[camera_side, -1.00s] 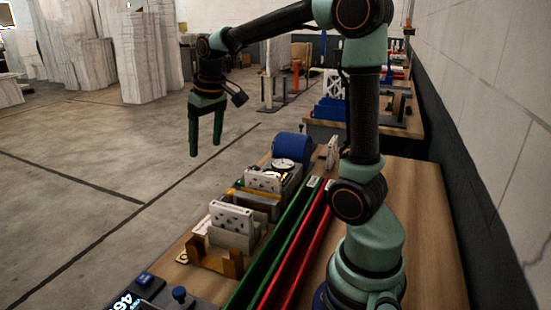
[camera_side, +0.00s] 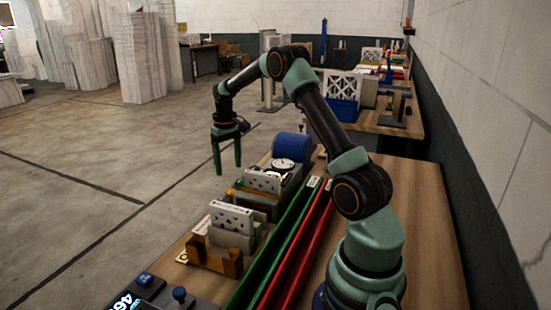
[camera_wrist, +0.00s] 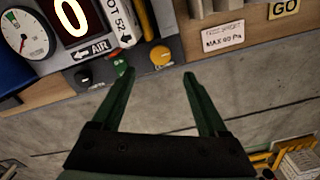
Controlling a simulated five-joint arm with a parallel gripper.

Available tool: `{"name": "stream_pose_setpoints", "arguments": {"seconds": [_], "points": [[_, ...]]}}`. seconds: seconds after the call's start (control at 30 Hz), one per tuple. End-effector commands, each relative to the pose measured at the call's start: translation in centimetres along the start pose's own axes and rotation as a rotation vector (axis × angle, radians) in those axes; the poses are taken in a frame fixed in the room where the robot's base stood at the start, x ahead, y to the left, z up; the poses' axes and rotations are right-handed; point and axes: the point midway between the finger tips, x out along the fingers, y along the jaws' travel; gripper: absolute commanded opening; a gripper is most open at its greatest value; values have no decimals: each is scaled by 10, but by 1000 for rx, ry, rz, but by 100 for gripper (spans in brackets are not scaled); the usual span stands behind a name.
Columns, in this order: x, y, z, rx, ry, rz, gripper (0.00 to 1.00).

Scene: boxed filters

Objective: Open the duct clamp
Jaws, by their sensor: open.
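My gripper (camera_side: 228,168) is open and empty. It hangs fingers down above the left edge of the bench, apart from the equipment. In the wrist view its two green fingers (camera_wrist: 158,74) point toward a panel with a yellow round knob (camera_wrist: 161,57) and a small green part (camera_wrist: 122,67). A test fixture (camera_side: 262,192) on the bench holds a white boxed filter (camera_side: 262,181), with a yellow bar beside it. The filter marked with a lot label (camera_wrist: 117,18) shows in the wrist view. I cannot tell for sure which part is the duct clamp.
A blue drum (camera_side: 293,147) and a dial gauge (camera_wrist: 27,33) stand at the fixture's far end. A second filter (camera_side: 231,217) stands in a nearer holder. Green (camera_side: 272,250) and red (camera_side: 298,252) rails run along the bench.

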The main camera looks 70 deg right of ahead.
Motion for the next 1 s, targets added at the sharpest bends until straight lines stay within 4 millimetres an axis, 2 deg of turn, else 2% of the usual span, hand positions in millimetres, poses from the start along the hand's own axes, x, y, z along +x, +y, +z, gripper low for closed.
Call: {"name": "stream_pose_setpoints", "arguments": {"seconds": [0.03, 0.2, 0.4, 0.6, 0.87, 0.9, 0.97, 1.0], "points": [[12, 0, 1, 0, -5, -1, 77], [45, 0, 1, 0, -5, -1, 77], [74, 0, 1, 0, -2, 0, 77], [86, 0, 0, 0, 0, 0, 77], [87, 0, 0, 0, 1, 0, 77], [87, 0, 0, 0, 1, 0, 73], [87, 0, 0, 0, 1, 0, 50], [87, 0, 0, 0, 1, 0, 35]]}}
